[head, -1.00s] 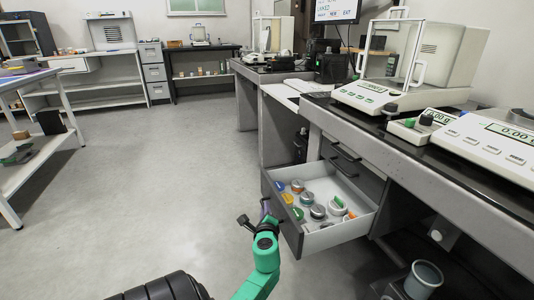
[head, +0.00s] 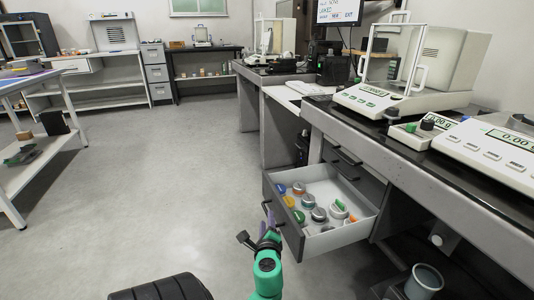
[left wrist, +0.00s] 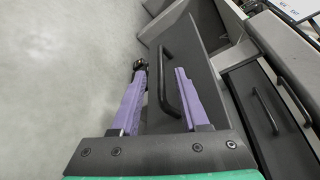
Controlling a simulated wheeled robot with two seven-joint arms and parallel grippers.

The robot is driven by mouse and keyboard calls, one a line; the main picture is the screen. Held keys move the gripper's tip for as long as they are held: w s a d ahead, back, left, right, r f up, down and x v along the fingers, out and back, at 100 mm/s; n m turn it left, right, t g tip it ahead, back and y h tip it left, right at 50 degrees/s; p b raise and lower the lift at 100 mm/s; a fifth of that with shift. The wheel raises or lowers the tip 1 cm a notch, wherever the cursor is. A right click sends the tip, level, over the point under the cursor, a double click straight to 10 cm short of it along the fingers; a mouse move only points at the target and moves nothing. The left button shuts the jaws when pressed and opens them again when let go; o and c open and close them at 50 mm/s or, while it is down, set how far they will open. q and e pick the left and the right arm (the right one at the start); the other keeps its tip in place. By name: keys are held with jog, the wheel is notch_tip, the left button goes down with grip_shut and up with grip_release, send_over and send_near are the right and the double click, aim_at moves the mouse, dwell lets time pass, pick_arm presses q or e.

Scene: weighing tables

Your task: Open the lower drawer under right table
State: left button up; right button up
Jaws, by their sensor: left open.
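The lower drawer (head: 341,239) under the right table (head: 322,120) stands pulled out, with its light inside showing. My left gripper (head: 267,216) is at the outer side of the drawer's dark front (head: 288,232). In the left wrist view, its two purple fingers (left wrist: 160,68) are open. The dark bar handle (left wrist: 171,82) of the drawer front (left wrist: 205,60) shows between them, nearer the right finger; I cannot tell whether they touch. My right gripper is not in view.
Several lidded jars (head: 309,214) lie in the drawer. A closed drawer with a bar handle (head: 346,156) is above it. A grey bucket (head: 425,280) stands below at the right. Balances (head: 380,100) stand on the tabletop. The floor at left is clear.

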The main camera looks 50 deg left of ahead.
pick_arm(q)
jog(key=v, duration=0.8)
jog(key=shift+s+d+p, duration=0.2)
jog(key=shift+d+p, duration=0.1)
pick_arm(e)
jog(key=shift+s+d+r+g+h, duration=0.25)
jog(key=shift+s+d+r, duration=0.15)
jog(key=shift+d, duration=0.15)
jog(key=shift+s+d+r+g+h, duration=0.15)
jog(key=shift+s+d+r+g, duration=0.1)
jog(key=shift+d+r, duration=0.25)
pick_arm(q)
jog(key=shift+r, duration=0.15)
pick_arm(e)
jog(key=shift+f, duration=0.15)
